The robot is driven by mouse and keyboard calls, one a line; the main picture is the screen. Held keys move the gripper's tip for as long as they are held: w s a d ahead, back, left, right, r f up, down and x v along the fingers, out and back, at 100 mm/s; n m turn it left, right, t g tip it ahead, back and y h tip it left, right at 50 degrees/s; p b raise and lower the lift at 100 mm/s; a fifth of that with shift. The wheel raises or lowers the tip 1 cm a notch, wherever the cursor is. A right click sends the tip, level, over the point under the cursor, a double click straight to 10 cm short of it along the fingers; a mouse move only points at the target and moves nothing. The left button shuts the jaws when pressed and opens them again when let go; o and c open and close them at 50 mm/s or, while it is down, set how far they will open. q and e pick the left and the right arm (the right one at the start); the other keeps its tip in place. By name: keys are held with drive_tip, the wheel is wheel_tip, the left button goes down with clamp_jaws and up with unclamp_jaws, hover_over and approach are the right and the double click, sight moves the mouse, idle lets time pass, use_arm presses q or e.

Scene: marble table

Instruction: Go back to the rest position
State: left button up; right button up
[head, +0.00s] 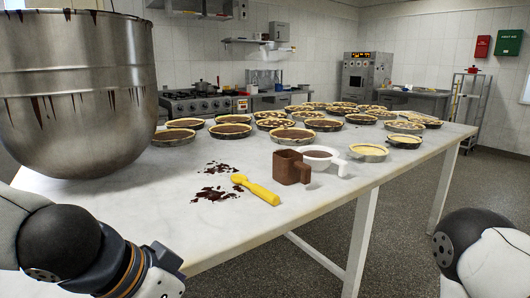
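My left arm comes in at the lower left and leaves through the bottom edge. Its gripper is out of the picture. Only a white and dark rounded part of my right arm shows at the lower right, and its gripper is also out of view. The marble table (130,212) stretches away in front of me. On it lie a yellow scoop-like utensil (257,190), a brown measuring cup (290,168) and a white cup with dark contents (320,158). No gripper is seen touching them.
A large metal bowl with dark drips (80,90) looms at the upper left, close to my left arm. Open floor (410,245) lies right of the table.

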use_arm(q)
drive_tip(key=s+a+f+n+g+y, duration=0.1)
drive_tip(key=a+f+n+y, duration=0.1)
drive_tip(key=f, duration=0.5)
drive_tip(key=s+a+f+n+g+y, duration=0.1)
drive_tip(key=a+f+g, duration=0.15)
drive_tip(key=f, duration=0.55)
drive_tip(key=s+a+f+n+g+y, duration=0.1)
drive_tip(key=s+a+f, duration=0.3)
drive_tip(key=s, duration=0.6)
drive_tip(key=s+a+f+n+g, duration=0.1)
drive_tip(key=s+a+f+n, duration=0.3)
drive_tip(key=s+f, duration=0.5)
drive_tip(key=shift+s+g+y, duration=0.35)
drive_tip(key=shift+s+y, duration=0.05)
drive_tip(key=shift+s, duration=0.7)
use_arm(e)
drive_tip(key=shift+w+f, duration=0.15)
drive_tip(key=shift+w, duration=0.95)
